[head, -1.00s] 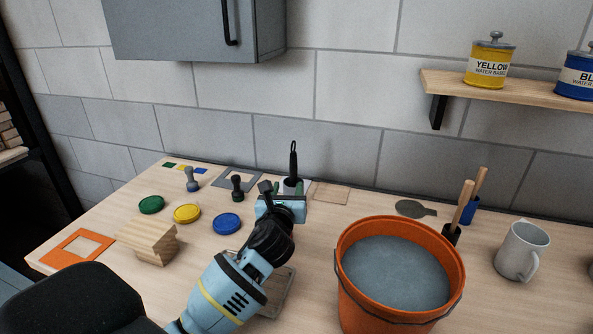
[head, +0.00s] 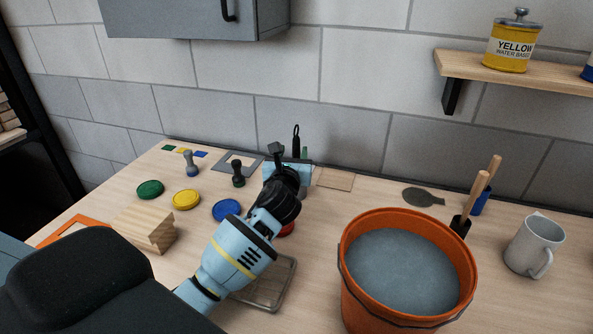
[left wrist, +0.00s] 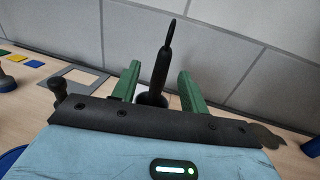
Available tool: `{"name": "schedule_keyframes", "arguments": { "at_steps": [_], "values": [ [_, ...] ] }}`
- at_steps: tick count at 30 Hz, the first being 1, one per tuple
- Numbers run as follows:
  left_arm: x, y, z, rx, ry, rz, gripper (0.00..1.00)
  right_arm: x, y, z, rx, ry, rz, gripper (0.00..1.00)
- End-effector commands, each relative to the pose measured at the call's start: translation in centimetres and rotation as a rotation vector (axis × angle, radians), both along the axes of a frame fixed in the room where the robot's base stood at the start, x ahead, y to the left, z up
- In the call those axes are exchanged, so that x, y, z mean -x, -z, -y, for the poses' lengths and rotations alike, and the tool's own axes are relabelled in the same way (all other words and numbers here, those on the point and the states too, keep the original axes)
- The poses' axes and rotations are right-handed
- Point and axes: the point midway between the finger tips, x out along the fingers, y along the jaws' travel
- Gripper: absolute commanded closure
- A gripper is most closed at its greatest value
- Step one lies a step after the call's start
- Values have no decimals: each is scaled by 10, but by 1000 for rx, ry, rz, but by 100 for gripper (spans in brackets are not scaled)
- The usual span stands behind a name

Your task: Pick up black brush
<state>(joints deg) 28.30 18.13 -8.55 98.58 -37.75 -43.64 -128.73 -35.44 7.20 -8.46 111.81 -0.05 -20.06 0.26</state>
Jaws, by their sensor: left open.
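A slim black brush (head: 296,142) stands upright, handle loop at the top, near the back wall in the head view. My left gripper (head: 300,157) hides its lower part there. In the left wrist view the black brush (left wrist: 161,65) rises between the two green fingers of my left gripper (left wrist: 158,82), with a gap on either side. The fingers are open, and the brush's wider dark base shows low between them. How far the brush is from the fingertips in depth is hard to tell. My right gripper is not in view.
An orange bucket (head: 364,275) of grey liquid stands right of my left arm. A black stamp (head: 238,175), coloured discs (head: 186,199) and a wooden block (head: 143,226) are to the left.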

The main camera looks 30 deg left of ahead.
Motion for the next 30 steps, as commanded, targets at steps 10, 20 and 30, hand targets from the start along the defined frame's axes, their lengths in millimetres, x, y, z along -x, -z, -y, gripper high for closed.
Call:
{"name": "schedule_keyframes", "arguments": {
  "at_steps": [10,20,30],
  "values": [
    [-39,2,-14,3,-1,-1,56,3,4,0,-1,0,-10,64],
    [-46,1,-17,0,1,1,56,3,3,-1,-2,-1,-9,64],
    [-46,1,-17,1,1,0,95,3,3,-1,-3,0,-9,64]
  ]
}}
